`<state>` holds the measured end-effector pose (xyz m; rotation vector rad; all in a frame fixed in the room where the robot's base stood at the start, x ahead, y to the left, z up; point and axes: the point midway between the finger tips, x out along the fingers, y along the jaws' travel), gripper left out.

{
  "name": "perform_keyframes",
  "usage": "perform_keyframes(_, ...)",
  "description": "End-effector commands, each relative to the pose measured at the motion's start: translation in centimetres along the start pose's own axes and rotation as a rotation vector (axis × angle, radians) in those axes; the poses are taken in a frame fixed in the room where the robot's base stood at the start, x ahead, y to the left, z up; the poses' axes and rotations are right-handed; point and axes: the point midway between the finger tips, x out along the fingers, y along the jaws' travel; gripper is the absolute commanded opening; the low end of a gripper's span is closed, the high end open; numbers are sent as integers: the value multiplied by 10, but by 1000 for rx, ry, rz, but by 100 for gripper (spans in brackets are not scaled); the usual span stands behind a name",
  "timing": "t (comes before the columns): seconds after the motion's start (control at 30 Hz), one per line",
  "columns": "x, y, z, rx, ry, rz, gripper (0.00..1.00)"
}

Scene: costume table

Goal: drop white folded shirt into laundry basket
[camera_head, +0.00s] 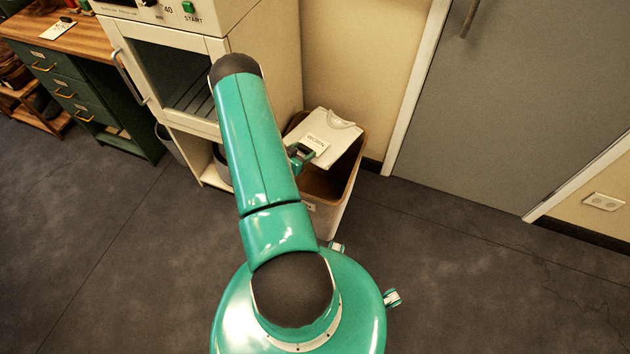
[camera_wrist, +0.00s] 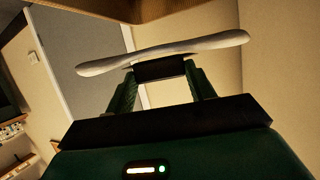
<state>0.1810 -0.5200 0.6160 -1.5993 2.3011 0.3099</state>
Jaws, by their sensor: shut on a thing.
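The white folded shirt (camera_head: 338,132) is over the open top of the laundry basket (camera_head: 349,199) in the head view, with a small printed label on it. My gripper (camera_head: 299,153) is shut on the shirt's near left edge. In the wrist view the shirt (camera_wrist: 215,42) shows edge-on as a thin white band across the fingertips of my gripper (camera_wrist: 165,68). The basket is a pale bin with a brown rim and a dark inside. My arm hides part of its left side. I cannot tell whether the shirt touches the rim.
A white cabinet (camera_head: 268,60) with a glass-fronted oven-like door stands left of the basket. A grey door (camera_head: 500,100) is to the right. A green drawer desk (camera_head: 85,95) is at the far left. The dark floor (camera_head: 480,270) at right is clear.

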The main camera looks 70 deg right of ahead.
Motion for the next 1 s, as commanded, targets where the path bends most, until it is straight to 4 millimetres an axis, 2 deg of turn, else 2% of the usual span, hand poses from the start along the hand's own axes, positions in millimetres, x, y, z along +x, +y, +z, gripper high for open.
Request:
perform_keyframes(0.17,0,2,9,-1,0,0,29)
perform_keyframes(0.6,17,1,52,0,1,-1,29)
perform_keyframes(0.97,21,-1,56,0,2,-1,29)
perform_keyframes(1.0,21,-1,56,0,2,-1,58)
